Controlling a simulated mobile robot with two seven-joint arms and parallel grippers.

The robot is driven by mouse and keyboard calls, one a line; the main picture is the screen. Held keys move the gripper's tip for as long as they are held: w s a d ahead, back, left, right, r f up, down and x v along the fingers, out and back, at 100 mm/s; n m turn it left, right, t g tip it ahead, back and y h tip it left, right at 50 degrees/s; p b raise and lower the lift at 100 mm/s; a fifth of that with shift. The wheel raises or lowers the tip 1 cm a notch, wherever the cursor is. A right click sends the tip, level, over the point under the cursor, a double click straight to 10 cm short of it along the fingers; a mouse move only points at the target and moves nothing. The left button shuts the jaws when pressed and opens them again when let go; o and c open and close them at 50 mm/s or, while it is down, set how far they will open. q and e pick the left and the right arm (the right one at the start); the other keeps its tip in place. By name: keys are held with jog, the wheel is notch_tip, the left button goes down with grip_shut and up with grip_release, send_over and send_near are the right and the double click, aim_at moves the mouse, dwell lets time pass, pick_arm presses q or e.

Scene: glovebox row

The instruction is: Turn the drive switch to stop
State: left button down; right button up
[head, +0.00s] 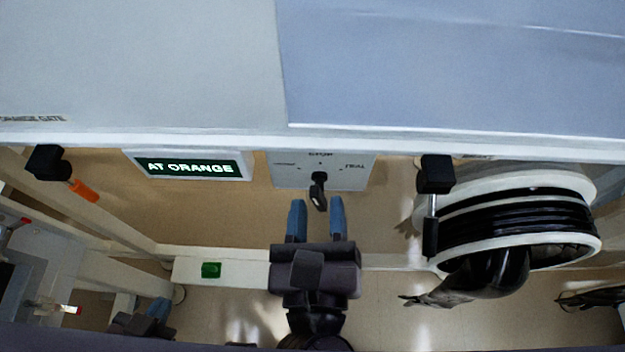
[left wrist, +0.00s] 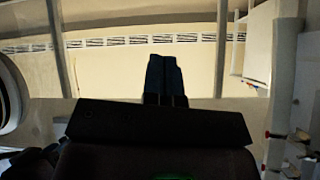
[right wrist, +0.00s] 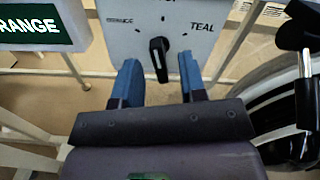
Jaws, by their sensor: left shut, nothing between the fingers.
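The drive switch, a black knob (head: 318,188), sits on a pale panel (head: 282,180) below the white edge. In the right wrist view the black knob (right wrist: 159,60) stands nearly upright, slightly tilted. The panel there (right wrist: 120,42) reads TEAL at right; a smaller label at left and one cut off at top are hard to read.
A lit sign reading AT ORANGE (head: 190,167) is left of the panel. A black ringed glove port (head: 520,218) with a hanging glove (head: 485,275) is at right. Black latches (head: 435,175) hang from the edge. A green button (head: 211,270) sits on a white rail.

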pick_arm(q)
jog(key=shift+w+r, duration=0.1)
jog(key=shift+w, duration=0.25)
jog(key=shift+s, duration=0.1)
